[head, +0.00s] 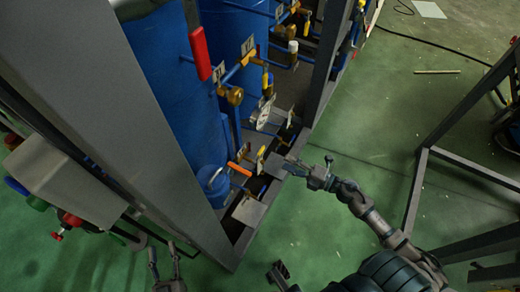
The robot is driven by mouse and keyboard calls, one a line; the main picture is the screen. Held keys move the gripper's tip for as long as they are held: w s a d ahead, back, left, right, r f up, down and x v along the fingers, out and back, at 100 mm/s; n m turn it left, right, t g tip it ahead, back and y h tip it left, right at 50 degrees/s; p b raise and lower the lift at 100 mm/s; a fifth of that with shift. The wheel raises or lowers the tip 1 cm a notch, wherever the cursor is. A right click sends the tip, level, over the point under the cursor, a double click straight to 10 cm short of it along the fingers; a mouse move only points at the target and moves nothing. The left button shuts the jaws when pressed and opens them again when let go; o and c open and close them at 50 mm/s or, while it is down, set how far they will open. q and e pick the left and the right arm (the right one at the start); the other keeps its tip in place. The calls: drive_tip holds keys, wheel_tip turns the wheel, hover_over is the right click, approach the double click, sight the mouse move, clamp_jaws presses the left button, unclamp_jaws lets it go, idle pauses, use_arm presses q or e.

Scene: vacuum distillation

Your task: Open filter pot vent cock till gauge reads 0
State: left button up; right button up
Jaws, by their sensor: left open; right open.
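A small blue pot (212,184), which looks like the filter pot, stands low inside the grey frame. An orange-handled cock (239,169) sits beside it; I cannot tell for sure whether this is the vent cock. A round white gauge (264,113) is above and to the right; its reading is too small to make out. My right gripper (296,167) is open at the frame's lower right edge, to the right of the orange handle and apart from it. My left gripper (164,258) is open and empty at the bottom, outside the frame and below the pot.
A tall blue tank (160,75) fills the frame, with a red lever (200,53) and a brass valve (233,96) on its right. The grey post (130,110) stands between my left gripper and the piping. Green floor (370,130) is mostly open on the right, before another metal frame (468,165).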

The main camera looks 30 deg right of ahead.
sight(262, 152)
drive_tip(key=x, duration=1.1)
drive_tip(key=shift+a+r, duration=0.1)
drive_tip(key=shift+a, duration=0.25)
drive_tip(key=shift+d, duration=0.25)
drive_tip(key=shift+a, duration=0.25)
clamp_jaws()
